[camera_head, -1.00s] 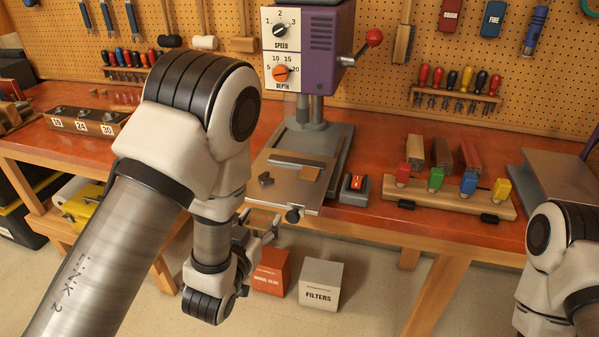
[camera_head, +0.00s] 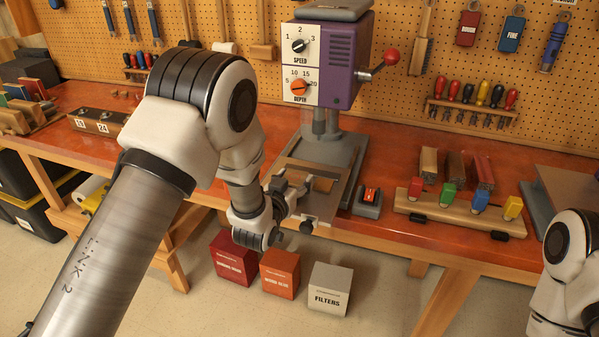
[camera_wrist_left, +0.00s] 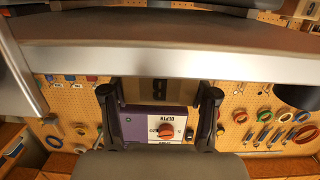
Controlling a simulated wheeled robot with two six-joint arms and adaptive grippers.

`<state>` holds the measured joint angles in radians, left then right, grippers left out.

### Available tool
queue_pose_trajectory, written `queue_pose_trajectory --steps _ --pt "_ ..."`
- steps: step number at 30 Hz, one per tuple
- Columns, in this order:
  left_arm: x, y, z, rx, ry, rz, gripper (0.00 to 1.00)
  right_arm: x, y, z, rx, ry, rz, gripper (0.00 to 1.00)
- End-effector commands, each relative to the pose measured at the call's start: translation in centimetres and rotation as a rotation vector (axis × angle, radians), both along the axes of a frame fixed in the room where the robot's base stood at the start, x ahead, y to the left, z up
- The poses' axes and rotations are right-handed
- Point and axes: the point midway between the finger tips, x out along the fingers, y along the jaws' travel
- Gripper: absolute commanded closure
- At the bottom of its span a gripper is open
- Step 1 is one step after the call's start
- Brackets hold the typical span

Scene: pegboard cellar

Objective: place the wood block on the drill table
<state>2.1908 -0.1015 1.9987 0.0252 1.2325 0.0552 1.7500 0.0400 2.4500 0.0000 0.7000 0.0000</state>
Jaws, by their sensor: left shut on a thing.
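My left gripper (camera_head: 288,190) is over the front left of the drill table (camera_head: 322,206), close above it. In the left wrist view its two fingers (camera_wrist_left: 160,105) stand apart, with the brown wood block (camera_wrist_left: 138,92) between them. In the head view the fingers and wrist partly hide the block, so I cannot tell whether it touches the table. A small tan piece (camera_head: 323,185) lies on the table just right of the fingers. My right gripper is out of view; only part of that arm shows at the right edge.
The purple drill head (camera_head: 345,60) with its red-knobbed lever (camera_head: 391,56) stands above the table. A red-buttoned switch box (camera_head: 368,200) and a rack with coloured handles (camera_head: 460,212) are to the right. Several boxes, including the white FILTERS box (camera_head: 328,290), stand on the floor below.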

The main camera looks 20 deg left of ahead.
Motion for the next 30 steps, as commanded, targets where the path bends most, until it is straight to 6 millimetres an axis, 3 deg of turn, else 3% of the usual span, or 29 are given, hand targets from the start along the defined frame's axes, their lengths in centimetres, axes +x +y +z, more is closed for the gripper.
queue_pose_trajectory --steps 6,9,20,21,22,23,30 --pt "3.9 -0.2 0.3 -0.002 -0.004 0.0 0.75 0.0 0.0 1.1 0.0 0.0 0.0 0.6" --pt "3.8 -0.2 -1.2 -0.001 0.003 0.0 0.75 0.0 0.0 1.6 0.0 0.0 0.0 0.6" --pt "3.8 -0.2 -2.0 -0.001 -0.001 0.0 0.75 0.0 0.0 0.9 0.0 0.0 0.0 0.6" --pt "3.8 -0.2 -1.9 -0.001 -0.001 0.0 0.3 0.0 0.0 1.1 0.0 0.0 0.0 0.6" --pt "3.8 -0.2 -1.8 0.0 -0.001 0.0 0.19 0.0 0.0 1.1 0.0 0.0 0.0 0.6" --pt "3.8 -0.2 -1.8 0.0 -0.001 0.0 0.15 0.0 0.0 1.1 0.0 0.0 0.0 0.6" --pt "3.8 -0.2 -1.8 0.0 -0.001 0.0 0.15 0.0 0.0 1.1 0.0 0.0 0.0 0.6"
